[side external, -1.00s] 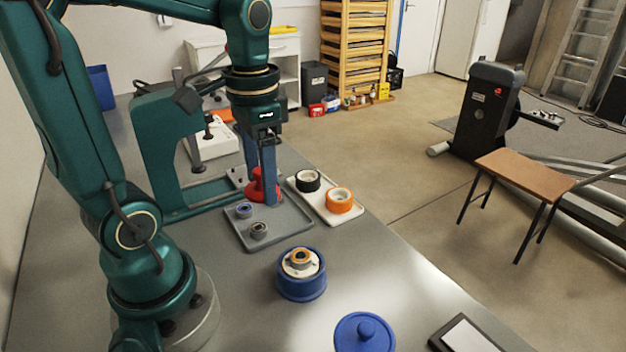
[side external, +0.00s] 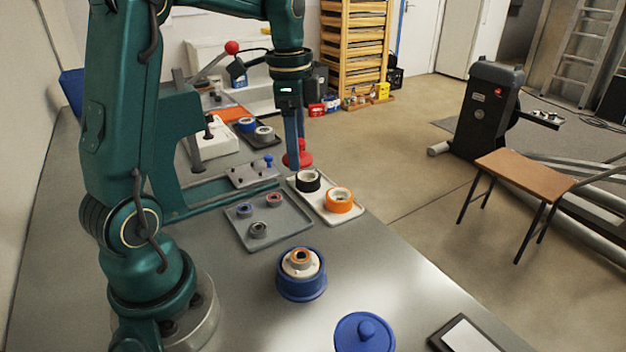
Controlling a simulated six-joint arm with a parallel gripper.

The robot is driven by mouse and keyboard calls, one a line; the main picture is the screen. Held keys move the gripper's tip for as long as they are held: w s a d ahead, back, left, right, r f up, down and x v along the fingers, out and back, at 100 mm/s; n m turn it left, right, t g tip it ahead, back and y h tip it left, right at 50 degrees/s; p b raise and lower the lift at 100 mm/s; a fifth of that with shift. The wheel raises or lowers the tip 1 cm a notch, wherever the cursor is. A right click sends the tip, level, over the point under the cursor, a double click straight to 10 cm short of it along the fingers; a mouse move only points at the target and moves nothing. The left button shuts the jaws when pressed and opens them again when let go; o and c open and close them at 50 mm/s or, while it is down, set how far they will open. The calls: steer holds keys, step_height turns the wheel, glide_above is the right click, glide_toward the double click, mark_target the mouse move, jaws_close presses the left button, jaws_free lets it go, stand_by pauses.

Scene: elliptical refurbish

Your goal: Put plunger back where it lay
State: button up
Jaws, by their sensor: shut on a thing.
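My gripper (side external: 298,138) points down in the middle of the side view, over the far side of the bench. It is shut on a red piece with a wide round base and a narrower top, which I take to be the plunger (side external: 297,160). The plunger hangs upright beyond the cream tray (side external: 334,213), apparently above the surface. The fingers partly hide its top. A grey plate (side external: 238,180) with several small holes and a blue peg (side external: 268,161) lies to its left.
A grey tray (side external: 275,232) holds several small rings. The cream tray holds a black ring (side external: 308,180) and an orange ring (side external: 339,200). A blue housing (side external: 301,285) and a blue lid (side external: 364,335) stand in front. A green press frame (side external: 175,150) rises at left.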

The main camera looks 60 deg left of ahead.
mark_target(311, 157)
steer(key=w+f, duration=0.1)
steer(key=w+d+f+m, duration=0.1)
steer(key=shift+d+f, duration=0.1)
steer(key=shift+f, duration=0.3)
steer(key=w+d+f, duration=0.1)
steer(key=d+f, duration=0.1)
steer(key=d, duration=0.1)
steer(key=w+d+f, duration=0.2)
steer(key=d+f, duration=0.1)
steer(key=d, duration=0.1)
steer(key=w+d+f, duration=0.1)
steer(key=d+f, duration=0.1)
steer(key=d, duration=0.2)
steer(key=shift+w+d+f, duration=0.1)
steer(key=shift+w+f, duration=0.25)
steer(key=shift+f, duration=1.95)
steer(key=shift+f, duration=0.1)
steer(key=o, duration=1.5)
